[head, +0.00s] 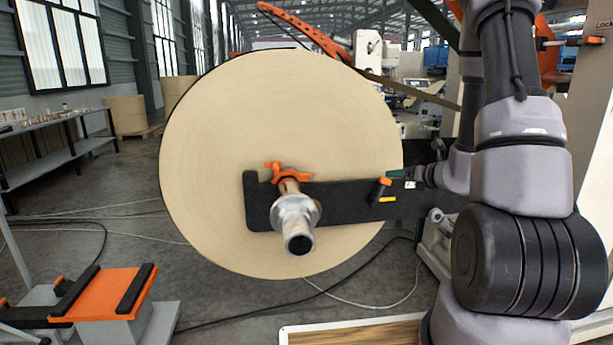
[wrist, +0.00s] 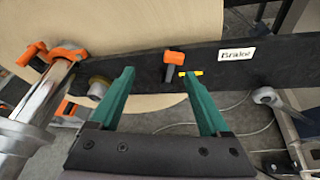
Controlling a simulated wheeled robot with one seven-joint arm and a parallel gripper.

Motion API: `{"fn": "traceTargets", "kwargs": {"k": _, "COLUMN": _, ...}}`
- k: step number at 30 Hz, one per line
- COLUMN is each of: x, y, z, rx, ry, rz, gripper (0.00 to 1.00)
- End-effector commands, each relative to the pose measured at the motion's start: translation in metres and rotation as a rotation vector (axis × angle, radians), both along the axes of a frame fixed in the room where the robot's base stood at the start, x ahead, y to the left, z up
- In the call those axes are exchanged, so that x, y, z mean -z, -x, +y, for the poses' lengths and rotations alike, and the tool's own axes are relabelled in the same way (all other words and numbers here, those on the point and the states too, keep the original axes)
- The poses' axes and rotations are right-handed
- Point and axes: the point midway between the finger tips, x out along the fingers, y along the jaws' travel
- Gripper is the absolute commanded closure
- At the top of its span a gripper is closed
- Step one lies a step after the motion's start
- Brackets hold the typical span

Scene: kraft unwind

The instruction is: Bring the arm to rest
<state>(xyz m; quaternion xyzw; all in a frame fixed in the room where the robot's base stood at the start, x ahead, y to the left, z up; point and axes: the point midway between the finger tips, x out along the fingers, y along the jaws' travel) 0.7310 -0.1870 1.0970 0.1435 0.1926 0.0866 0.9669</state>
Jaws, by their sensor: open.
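My gripper (wrist: 158,78) is open, with two green fingers apart and nothing seen between them in the wrist view. In the head view my gripper (head: 397,174) shows small in front of the black arm bar (head: 345,202), at the end of my grey arm. Past its fingers is an orange-headed lever (wrist: 174,62) on the bar, beside a yellow mark and a white label reading "Brake" (wrist: 236,54). The lever also shows left of my gripper in the head view (head: 379,190). I cannot tell whether the fingers touch the bar.
A large kraft roll (head: 230,130) stands behind the bar. A metal shaft (head: 297,225) with an orange clamp (head: 290,173) sticks out toward me. An orange-topped stand (head: 112,290) is at lower left. A wooden board (head: 355,333) lies low at the front.

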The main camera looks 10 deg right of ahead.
Motion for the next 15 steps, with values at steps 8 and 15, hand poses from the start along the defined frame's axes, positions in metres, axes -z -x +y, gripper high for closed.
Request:
{"fn": "traceTargets", "kwargs": {"k": 8, "x": -0.108, "y": 0.042, "z": 0.126, "rx": -0.597, "ry": 0.303, "rz": -0.183, "gripper": 0.20}}
{"fn": "traceTargets", "kwargs": {"k": 15, "x": -0.160, "y": 0.133, "z": 0.192, "rx": -1.121, "ry": 0.771, "rz": -0.346, "gripper": 0.20}}
